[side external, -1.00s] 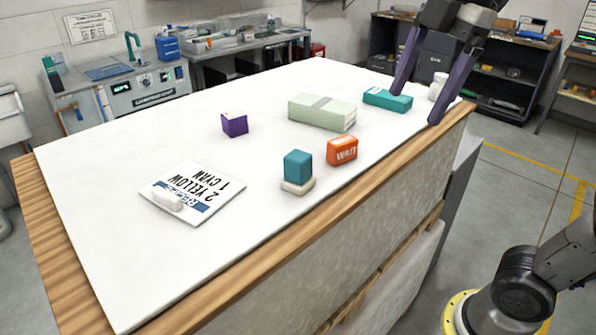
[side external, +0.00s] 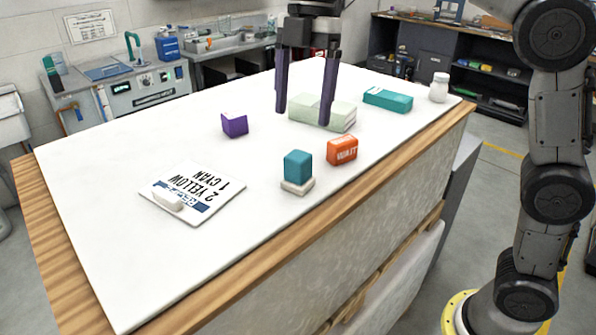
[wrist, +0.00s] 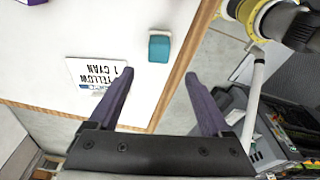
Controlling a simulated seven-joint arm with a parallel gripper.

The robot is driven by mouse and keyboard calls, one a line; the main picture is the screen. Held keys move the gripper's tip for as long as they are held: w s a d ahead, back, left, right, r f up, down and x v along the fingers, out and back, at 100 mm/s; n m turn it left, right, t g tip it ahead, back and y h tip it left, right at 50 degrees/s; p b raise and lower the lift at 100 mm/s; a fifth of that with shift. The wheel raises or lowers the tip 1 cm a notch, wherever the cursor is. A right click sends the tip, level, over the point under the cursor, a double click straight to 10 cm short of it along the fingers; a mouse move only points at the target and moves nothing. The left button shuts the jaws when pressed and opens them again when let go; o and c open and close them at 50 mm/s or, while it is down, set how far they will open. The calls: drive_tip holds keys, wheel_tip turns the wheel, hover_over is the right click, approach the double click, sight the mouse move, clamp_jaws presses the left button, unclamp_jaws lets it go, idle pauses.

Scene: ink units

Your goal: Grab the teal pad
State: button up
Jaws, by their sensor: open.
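A teal block (side external: 298,163) sits on a thin white base (side external: 297,187) near the table's front edge. It also shows in the wrist view (wrist: 159,49), beyond the fingertips and between their lines. A second teal thing, a flat long box (side external: 388,100), lies at the back right; I cannot tell from looks alone which one is the pad. My gripper (side external: 302,116) is open and empty, fingers pointing down, up and behind the teal block in the side view, overlapping the pale green box (side external: 338,116). Both purple fingers show in the wrist view (wrist: 159,75).
An orange block (side external: 342,151) stands close to the right of the teal block. A purple block (side external: 234,124) is further left. A printed card (side external: 222,198) with a small white piece (side external: 167,197) lies at left. A white jar (side external: 438,87) stands at the back right corner.

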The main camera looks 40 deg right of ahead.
sight(298, 155)
drive_tip(key=f, duration=0.6)
drive_tip(key=a+f, duration=0.1)
drive_tip(key=f, duration=0.2)
drive_tip(key=shift+f, duration=0.3)
clamp_jaws()
